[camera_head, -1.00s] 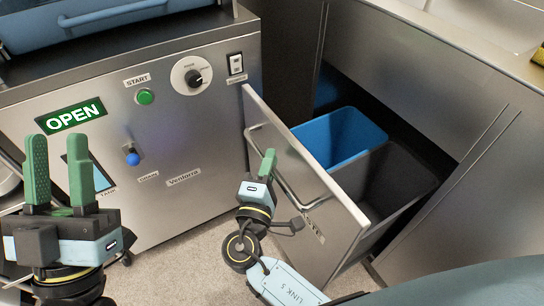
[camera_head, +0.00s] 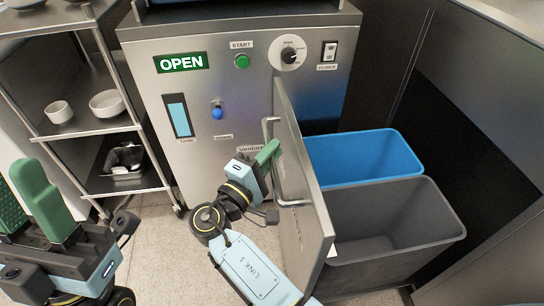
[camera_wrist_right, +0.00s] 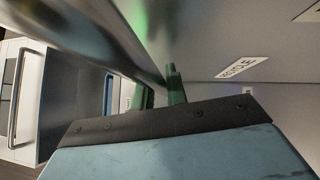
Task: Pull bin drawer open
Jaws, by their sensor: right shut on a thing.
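The bin drawer is pulled well out, its steel front panel (camera_head: 303,185) standing edge-on at the left of the bins. A blue bin (camera_head: 365,150) and a grey bin (camera_head: 385,220) sit behind it, both looking empty. My right gripper (camera_head: 268,152) is shut on the drawer handle (camera_head: 291,203), a bar on the front's outer face. In the right wrist view the green fingers (camera_wrist_right: 160,90) are beside a blurred bar. My left gripper (camera_head: 28,195) is at the lower left, its green fingers apart, clear of the drawer.
A steel machine (camera_head: 215,100) with an OPEN sign and buttons stands just left of the drawer. A steel cabinet is at the right. A strip of floor (camera_head: 165,235) is free in front.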

